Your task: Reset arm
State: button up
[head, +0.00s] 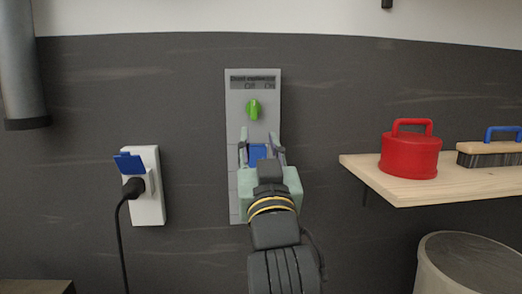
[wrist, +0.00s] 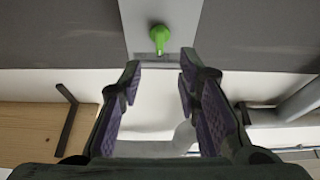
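My gripper (head: 261,146) is in front of the lower part of a grey wall panel (head: 232,150) in the head view. The panel carries a green knob (head: 254,109) under a label with "Off" and "On". In the wrist view my gripper (wrist: 159,88) has its two fingers spread apart with nothing between them. The green knob (wrist: 159,36) shows beyond the fingertips, apart from them. A blue patch shows between the fingers in the head view. My arm hides much of the panel's lower part.
A white socket box (head: 149,205) with a blue flap and a black plug is on the wall at left. A wooden shelf (head: 400,195) at right bears a red lidded container (head: 409,156) and a brush (head: 490,153). A bin (head: 470,262) stands below.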

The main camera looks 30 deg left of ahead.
jog(key=shift+v, duration=0.8)
jog(key=shift+a+y, duration=0.1)
jog(key=shift+y, duration=0.2)
